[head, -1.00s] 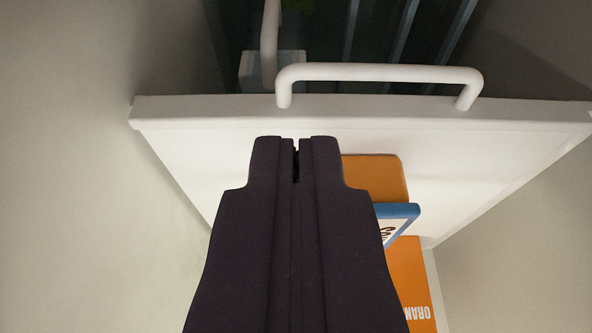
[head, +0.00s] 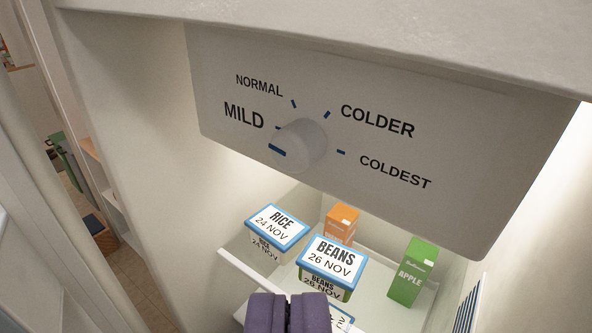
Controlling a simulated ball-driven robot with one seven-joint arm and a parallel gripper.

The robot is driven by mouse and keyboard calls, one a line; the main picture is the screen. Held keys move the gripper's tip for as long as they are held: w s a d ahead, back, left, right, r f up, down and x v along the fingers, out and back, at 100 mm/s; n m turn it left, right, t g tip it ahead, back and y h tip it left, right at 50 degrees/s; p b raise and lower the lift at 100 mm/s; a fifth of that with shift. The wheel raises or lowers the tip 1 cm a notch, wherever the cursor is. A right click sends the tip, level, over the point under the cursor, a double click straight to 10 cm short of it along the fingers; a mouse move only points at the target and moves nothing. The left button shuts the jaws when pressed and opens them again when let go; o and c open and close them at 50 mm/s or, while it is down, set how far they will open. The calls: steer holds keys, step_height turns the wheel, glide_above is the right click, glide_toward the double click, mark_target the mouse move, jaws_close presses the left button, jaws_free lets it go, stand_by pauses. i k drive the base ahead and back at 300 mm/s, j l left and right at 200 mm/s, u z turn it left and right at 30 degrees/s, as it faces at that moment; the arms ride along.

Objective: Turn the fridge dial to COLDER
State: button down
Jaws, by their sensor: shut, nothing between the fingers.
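The fridge dial (head: 304,143) is a round white knob on a pale control panel (head: 450,115) at the top of the fridge inside. Its blue pointer mark is at the knob's left side, nearest the MILD tick and a little below it. The COLDER label (head: 377,121) and its blue tick are up and right of the knob. My gripper (head: 288,296) is shut and empty at the bottom of the view, well below the dial in the picture and apart from it.
Below the panel, a shelf holds a rice box (head: 277,227), a beans box (head: 332,262), an orange carton (head: 340,224) and a green apple carton (head: 413,271). A pale fridge side wall (head: 140,130) stands at left. A thick pale ledge (head: 350,25) overhangs the panel.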

mark_target(297, 146)
steer(key=k+j+z, duration=0.15)
steer(key=k+z, duration=0.2)
steer(key=k, duration=0.45)
steer(key=k+l+z, duration=0.1)
steer(key=k+z, duration=0.25)
steer(key=k, duration=0.5)
steer(key=j+z, duration=0.25)
steer(key=j, duration=0.6)
steer(key=j+z, duration=0.25)
steer(key=j, duration=0.6)
